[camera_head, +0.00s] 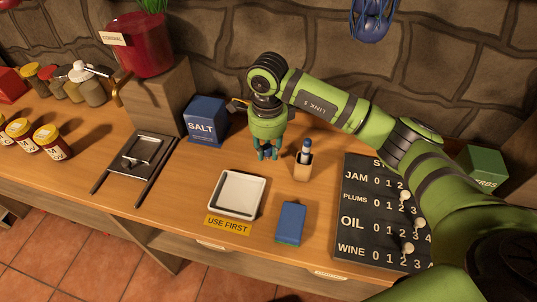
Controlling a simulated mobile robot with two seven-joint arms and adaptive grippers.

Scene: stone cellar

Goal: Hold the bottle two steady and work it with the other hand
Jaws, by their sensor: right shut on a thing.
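My right gripper (268,154) points down over the wooden counter, between the salt box and a small tan holder. Its teal fingers are shut on a small dark blue thing, mostly hidden by the fingers. I cannot tell whether this is bottle two. Just to its right, apart from the fingers, a slim blue-topped thing (306,151) stands upright in the tan holder (302,171). I cannot read a number on any bottle. My left gripper is not in view.
The blue salt box (205,127) stands left of the gripper. A white tray (259,196), a blue block (291,222) and a black board (351,205) with pegs lie nearer. Several jars (50,141) stand at left. A red pot (146,52) sits on a block behind.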

